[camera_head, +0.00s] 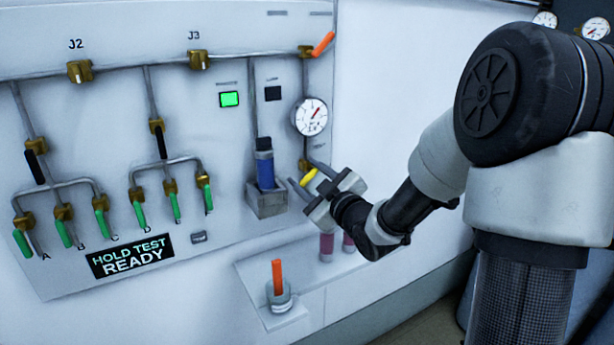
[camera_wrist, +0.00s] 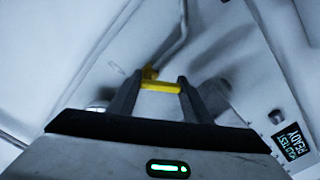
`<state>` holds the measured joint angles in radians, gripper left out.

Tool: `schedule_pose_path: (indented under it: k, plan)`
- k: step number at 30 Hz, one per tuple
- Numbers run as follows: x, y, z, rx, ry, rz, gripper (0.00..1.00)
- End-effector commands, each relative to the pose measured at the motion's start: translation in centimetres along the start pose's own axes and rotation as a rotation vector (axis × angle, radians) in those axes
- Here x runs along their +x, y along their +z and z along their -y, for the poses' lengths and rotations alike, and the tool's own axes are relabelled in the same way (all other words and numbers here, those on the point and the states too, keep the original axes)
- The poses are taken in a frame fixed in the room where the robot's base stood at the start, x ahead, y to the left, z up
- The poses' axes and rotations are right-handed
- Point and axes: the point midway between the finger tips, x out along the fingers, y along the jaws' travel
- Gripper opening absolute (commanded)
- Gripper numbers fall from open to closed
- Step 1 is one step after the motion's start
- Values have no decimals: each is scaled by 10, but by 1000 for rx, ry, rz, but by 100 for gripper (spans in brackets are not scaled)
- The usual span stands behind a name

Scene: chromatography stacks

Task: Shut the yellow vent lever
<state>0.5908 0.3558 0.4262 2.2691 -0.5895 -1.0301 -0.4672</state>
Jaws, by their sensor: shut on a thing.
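The yellow vent lever (camera_head: 309,177) is on the panel below the round gauge, at a brass valve (camera_head: 304,165). In the head view it is tilted, its upper end toward the right, and my gripper (camera_head: 308,195) is right at it. In the wrist view the yellow lever (camera_wrist: 160,86) lies crosswise between the two fingertips of my gripper (camera_wrist: 160,92), which are shut on it. Part of the lever is hidden by the fingers, and the valve body shows just behind it.
A display (camera_head: 131,256) reads HOLD TEST READY. Green levers (camera_head: 139,213) hang at left.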

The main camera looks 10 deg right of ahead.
Motion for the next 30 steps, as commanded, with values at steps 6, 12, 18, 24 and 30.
schedule_pose_path:
  k: [6,12,18,24,30]
  plan:
    - [0,-2,-1,61,0,0,22]
    - [0,-5,-2,192,1,-1,22]
    - [0,-8,-3,349,0,-1,22]
    - [0,-10,-5,489,0,0,22]
    - [0,-12,-6,587,1,-1,22]
